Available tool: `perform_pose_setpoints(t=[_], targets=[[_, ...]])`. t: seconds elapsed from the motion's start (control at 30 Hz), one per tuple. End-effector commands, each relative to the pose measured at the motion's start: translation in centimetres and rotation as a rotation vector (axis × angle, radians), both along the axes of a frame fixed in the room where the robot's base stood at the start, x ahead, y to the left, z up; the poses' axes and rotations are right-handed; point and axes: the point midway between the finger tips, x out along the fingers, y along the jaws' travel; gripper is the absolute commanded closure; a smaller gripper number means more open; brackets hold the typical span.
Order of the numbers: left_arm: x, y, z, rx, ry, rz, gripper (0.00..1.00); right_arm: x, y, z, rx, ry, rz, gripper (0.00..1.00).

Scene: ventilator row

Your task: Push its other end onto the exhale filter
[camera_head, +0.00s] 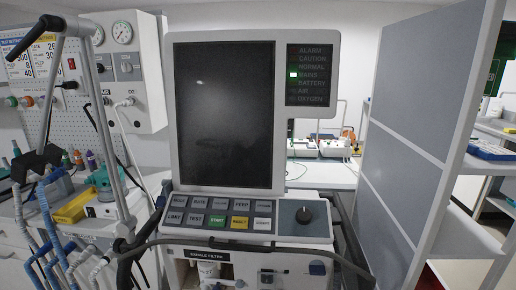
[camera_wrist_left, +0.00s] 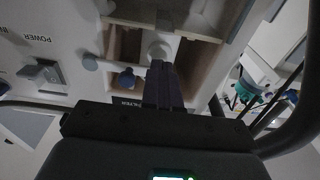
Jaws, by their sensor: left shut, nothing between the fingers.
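The ventilator's EXHALE FILTER label (camera_head: 207,254) sits below the button panel in the head view. Under it the white exhale filter (camera_head: 208,269) shows in a recess, cut off by the lower edge. In the left wrist view, which is upside down, a white round part (camera_wrist_left: 158,49) that looks like the filter stands in a brown recess. My left gripper (camera_wrist_left: 162,68) is shut and empty, its dark fingertips in front of that recess and overlapping the white part. Contact cannot be told. Hoses with blue cuffs (camera_head: 72,247) hang at the lower left. My right gripper is not in view.
A dark rail (camera_head: 255,244) crosses the ventilator's front. A hose-support pole (camera_head: 101,110) stands at left, and a grey partition (camera_head: 427,100) stands at right.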

Motion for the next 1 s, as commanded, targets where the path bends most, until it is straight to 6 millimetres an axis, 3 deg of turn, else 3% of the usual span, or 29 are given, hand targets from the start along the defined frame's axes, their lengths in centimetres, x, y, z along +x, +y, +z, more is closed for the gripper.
perform_pose_setpoints(t=[0.27, 1.0], targets=[[-0.6, 0.1, 0.1, 0.000, 0.001, 0.000, 1.00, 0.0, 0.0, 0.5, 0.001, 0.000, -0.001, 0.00], [-6.3, 0.6, -0.4, 0.000, 0.002, 0.000, 1.00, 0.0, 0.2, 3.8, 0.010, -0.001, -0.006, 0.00]])
